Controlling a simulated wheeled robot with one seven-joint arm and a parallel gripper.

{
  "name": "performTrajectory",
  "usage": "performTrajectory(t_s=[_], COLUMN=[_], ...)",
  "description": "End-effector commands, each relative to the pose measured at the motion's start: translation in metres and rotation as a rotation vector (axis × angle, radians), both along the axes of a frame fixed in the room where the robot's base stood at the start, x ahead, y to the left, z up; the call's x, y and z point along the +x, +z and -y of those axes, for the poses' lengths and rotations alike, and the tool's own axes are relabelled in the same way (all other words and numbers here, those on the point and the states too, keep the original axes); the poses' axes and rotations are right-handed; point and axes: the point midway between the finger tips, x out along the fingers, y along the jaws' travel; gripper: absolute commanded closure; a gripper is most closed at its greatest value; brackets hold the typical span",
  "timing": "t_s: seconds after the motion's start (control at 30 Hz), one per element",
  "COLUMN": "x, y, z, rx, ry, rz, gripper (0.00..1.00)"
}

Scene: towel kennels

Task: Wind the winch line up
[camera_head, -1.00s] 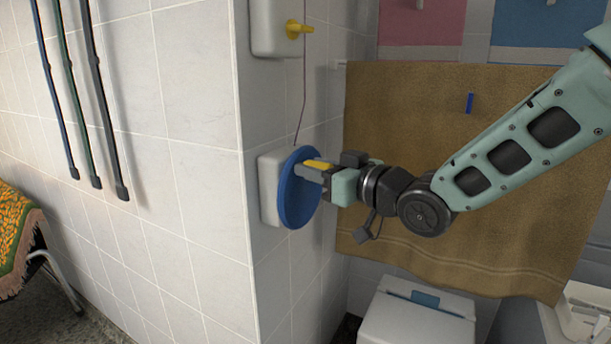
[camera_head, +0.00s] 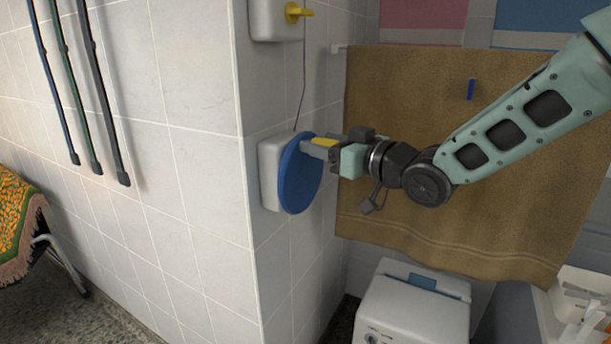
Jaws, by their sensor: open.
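The winch is a blue disc (camera_head: 298,182) on a white wall box (camera_head: 270,170) at the corner of the tiled wall. A thin purple line (camera_head: 303,85) runs from the box up past a yellow lever (camera_head: 296,12) on an upper white box (camera_head: 270,22). My gripper (camera_head: 312,146) is at the upper part of the disc's face, around or beside a yellow part (camera_head: 325,142) that is probably the crank knob. Its jaws are open; the fingers partly hide the yellow part, so I cannot tell whether they touch it.
A brown towel (camera_head: 420,110) hangs behind my arm. A white machine (camera_head: 415,305) stands below it, and a white bin (camera_head: 580,300) with items is at lower right. Several dark poles (camera_head: 97,90) hang on the left wall. A patterned cloth (camera_head: 20,220) covers a seat at left.

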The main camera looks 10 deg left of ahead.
Motion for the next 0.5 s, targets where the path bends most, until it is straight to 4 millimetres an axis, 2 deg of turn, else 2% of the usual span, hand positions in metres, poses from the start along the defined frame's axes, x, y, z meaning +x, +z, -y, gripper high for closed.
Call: performTrajectory(t_s=[0.13,0.5], x=[-0.004,-0.018], y=[-0.001,-0.001], z=[0.006,0.047], rx=[-0.003,-0.004], ry=[0.003,0.001], rz=[-0.002,-0.003], gripper=[0.42,0.42])
